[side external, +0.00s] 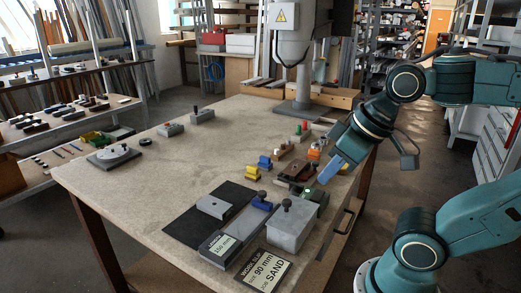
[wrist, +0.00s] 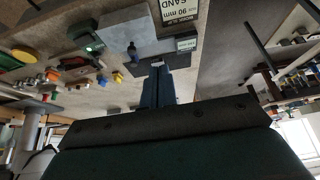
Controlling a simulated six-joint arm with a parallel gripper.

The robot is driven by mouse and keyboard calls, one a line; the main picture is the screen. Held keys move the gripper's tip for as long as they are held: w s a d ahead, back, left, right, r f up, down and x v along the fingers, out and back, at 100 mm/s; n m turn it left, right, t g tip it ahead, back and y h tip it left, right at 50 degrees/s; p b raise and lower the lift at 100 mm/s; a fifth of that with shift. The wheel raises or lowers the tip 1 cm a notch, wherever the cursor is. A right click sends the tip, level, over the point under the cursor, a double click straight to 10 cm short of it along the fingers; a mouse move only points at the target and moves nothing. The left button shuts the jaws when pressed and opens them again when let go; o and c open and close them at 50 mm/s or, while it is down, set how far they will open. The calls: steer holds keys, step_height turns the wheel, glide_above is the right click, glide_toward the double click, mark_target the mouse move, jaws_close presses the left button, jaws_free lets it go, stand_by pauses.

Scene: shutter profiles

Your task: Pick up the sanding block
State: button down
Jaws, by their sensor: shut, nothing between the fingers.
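My gripper (side external: 325,178) is shut and empty, its blue fingers above the right part of the workbench. The closed fingers also show in the wrist view (wrist: 157,68). No object is plainly marked as the sanding block, and I cannot tell which one it is. A large grey block with a dark knob (side external: 290,228) stands near the bench's front right, below and left of the fingers. It also shows in the wrist view (wrist: 128,34). A dark brown piece (side external: 295,169) lies left of the fingers. A card reading "90 mm SAND" (side external: 264,269) lies at the front edge.
A black mat (side external: 182,231) holds grey pieces and a "150 mm" label (side external: 221,244). A dark green device with a lit spot (side external: 313,195) is close to the fingers. Yellow (side external: 252,173) and blue (side external: 265,162) pieces stand behind. The bench's middle left is largely clear.

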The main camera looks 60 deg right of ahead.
steer(key=c, duration=0.6)
jaws_free()
steer(key=shift+c, duration=0.2)
steer(key=w+d+r+n+g, duration=0.2)
steer(key=w+d+n, duration=0.3)
steer(key=w, duration=0.5)
steer(key=w+d+r+n+g, duration=0.1)
steer(key=w+d+r+n, duration=0.25)
steer(key=w, duration=0.75)
steer(key=w+d+f+n+g, duration=0.2)
steer(key=w+d+f+n, duration=0.7)
steer(key=w+d+f, duration=0.4)
steer(key=d+f, duration=0.1)
steer(key=d, duration=0.2)
steer(key=shift+w+d+f+g, duration=0.25)
steer(key=shift+d+g, duration=0.05)
steer(key=shift+d, duration=0.1)
